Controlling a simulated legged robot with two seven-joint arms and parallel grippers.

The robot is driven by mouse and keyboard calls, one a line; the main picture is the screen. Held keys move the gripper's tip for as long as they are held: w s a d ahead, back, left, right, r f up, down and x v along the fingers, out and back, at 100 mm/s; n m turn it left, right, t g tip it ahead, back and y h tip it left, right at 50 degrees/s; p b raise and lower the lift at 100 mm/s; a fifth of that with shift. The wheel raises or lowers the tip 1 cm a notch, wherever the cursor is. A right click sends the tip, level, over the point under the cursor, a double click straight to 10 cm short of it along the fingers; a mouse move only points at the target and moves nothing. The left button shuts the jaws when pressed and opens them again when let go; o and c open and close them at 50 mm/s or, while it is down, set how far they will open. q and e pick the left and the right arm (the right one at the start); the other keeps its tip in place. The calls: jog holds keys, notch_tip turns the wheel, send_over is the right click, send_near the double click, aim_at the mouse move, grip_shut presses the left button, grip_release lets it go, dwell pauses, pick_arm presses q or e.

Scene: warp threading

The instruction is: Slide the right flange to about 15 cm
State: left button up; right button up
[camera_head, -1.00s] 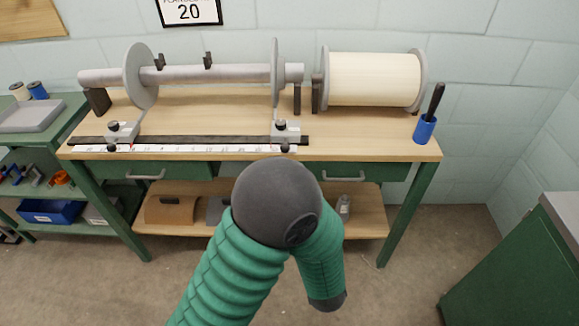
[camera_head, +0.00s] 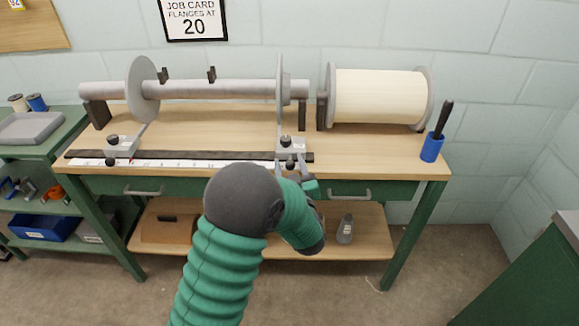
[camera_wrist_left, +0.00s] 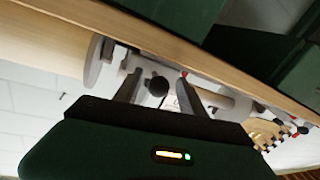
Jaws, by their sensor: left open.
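The right flange (camera_head: 279,92) is a thin grey disc standing upright on the grey beam. Its grey carriage (camera_head: 291,146) with dark knobs sits near the right end of the black rail (camera_head: 210,155). My left gripper (camera_head: 289,165) is open at the front of this carriage, fingers pointing at it. In the left wrist view, a dark round knob (camera_wrist_left: 157,86) shows between the two spread fingers (camera_wrist_left: 158,88); I cannot tell whether they touch it. The left flange (camera_head: 142,90) stands far left on the beam, above its own carriage (camera_head: 122,147). My right gripper is not in view.
A white ruler strip (camera_head: 180,163) runs along the bench's front edge. A cream spool (camera_head: 378,97) stands right of the beam, and a blue cup (camera_head: 432,147) sits at the right end. The job card (camera_head: 193,18) reads flanges at 20. The bench top (camera_head: 370,152) before the spool is clear.

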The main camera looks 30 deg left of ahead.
pick_arm(q)
jog(key=shift+d+r, duration=0.1)
jog(key=shift+d, duration=0.05)
jog(key=c, duration=0.4)
grip_shut()
dwell(0.9)
